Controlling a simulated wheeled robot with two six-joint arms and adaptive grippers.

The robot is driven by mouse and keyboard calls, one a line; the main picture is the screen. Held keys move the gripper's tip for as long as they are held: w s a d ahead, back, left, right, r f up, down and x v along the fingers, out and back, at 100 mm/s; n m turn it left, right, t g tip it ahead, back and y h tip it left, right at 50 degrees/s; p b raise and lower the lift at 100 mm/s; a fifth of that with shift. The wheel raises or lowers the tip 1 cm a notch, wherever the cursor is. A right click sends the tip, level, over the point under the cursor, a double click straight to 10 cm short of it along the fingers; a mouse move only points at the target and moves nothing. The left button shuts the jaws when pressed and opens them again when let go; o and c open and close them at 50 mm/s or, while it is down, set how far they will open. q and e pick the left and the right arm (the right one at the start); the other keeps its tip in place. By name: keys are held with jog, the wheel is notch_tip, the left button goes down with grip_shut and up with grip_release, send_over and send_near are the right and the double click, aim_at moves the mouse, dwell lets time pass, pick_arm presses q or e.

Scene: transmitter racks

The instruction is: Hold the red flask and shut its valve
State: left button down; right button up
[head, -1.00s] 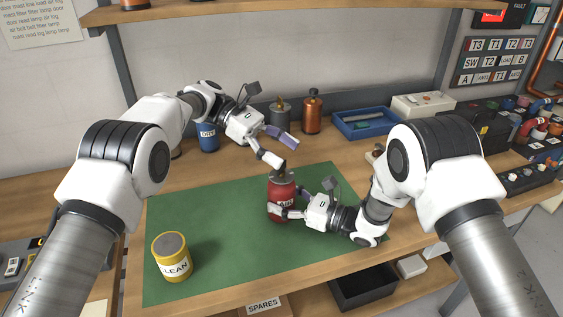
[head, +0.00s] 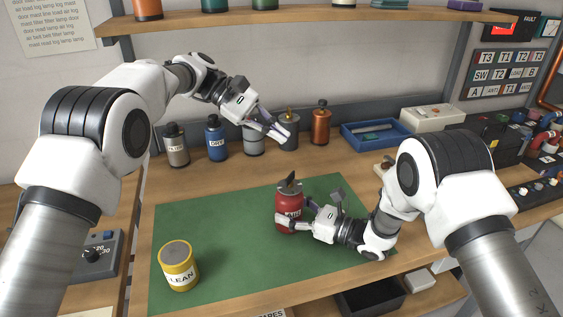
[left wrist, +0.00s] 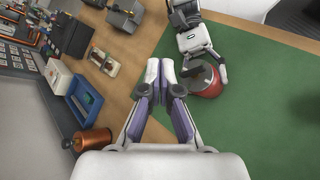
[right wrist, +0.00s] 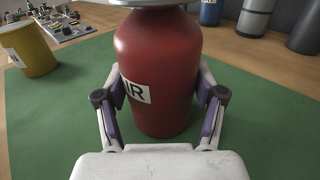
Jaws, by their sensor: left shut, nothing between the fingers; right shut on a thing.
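The red flask (head: 289,209) stands upright on the green mat (head: 225,235), with a dark valve handle (head: 289,184) on top. My right gripper (head: 287,222) is shut around its body from the right. In the right wrist view the fingers clasp both sides of the flask (right wrist: 157,75); only a grey disc at its top shows there. My left gripper (head: 284,134) is shut and empty, raised above and behind the flask, clear of it. In the left wrist view its closed fingertips (left wrist: 160,68) are beside the flask (left wrist: 209,84), not touching it. Whether the valve is shut I cannot tell.
A yellow CLEAN can (head: 179,267) stands at the mat's front left. Behind the mat is a row of bottles, including a blue one (head: 216,140) and a copper one (head: 320,124). A blue tray (head: 375,134) lies back right. The mat's middle is free.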

aim_at(290, 180)
pick_arm(q)
jog(key=a+m+t+y, duration=0.45)
jog(key=a+m, duration=0.45)
jog(key=m, duration=0.4)
jog(key=shift+h, duration=0.35)
jog(key=d+f, duration=0.2)
jog(key=d, duration=0.1)
jog(key=d+f, duration=0.6)
jog(key=shift+s+d+f, duration=0.25)
jog(key=shift+s+d, duration=0.1)
